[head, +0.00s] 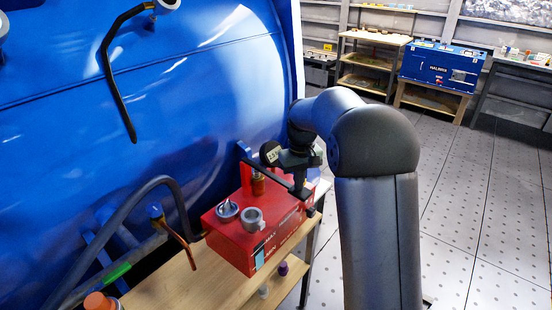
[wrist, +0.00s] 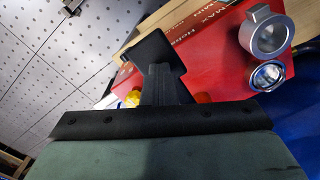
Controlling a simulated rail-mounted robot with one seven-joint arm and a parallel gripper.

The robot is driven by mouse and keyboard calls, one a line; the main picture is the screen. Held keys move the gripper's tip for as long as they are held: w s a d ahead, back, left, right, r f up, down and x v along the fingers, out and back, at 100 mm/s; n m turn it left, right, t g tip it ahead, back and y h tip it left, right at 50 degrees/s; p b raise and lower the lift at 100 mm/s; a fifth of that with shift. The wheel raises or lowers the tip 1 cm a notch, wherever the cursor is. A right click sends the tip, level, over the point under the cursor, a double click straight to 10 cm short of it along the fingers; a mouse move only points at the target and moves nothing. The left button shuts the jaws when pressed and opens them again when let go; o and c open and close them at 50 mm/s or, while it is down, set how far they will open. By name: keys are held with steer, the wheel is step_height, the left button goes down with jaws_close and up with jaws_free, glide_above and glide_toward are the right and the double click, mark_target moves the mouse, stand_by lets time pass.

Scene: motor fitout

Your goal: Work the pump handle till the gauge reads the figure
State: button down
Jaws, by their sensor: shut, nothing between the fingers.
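The red pump box (head: 258,232) stands on a wooden bench, with "MAX" and "MIN" marks on its front; it also shows in the wrist view (wrist: 215,60). Two round silver fittings sit on top: a shiny one (head: 228,210) and a grey ring-shaped one (head: 252,219).
A big blue tank (head: 190,90) rises close behind and left of the pump. A grey hose (head: 125,215) and a copper-coloured lever (head: 180,245) stand left of it. The wooden bench (head: 165,287) is narrow. The tiled floor (head: 470,200) at right is clear.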

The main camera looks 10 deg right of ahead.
steer(key=shift+w+a+f, duration=0.1)
steer(key=shift+a+f, duration=0.05)
steer(key=shift+f, duration=0.65)
steer(key=r+p, duration=0.1)
steer(key=r, duration=0.1)
steer(key=r+p, duration=0.2)
steer(key=r, duration=0.1)
steer(key=r+p, duration=0.2)
steer(key=shift+s+d+r, duration=0.3)
steer(key=shift+d+r, duration=0.05)
steer(key=shift+r, duration=0.05)
steer(key=shift+s+r, duration=0.2)
steer(key=shift+s, duration=0.15)
steer(key=s+f+m, duration=0.1)
steer(key=s+m, duration=0.1)
steer(key=s, duration=3)
steer(key=shift+s+a+f+m+t, duration=0.15)
steer(key=shift+s+f+m+t, duration=0.15)
steer(key=shift+s+f+m, duration=0.1)
steer(key=shift+w, duration=0.1)
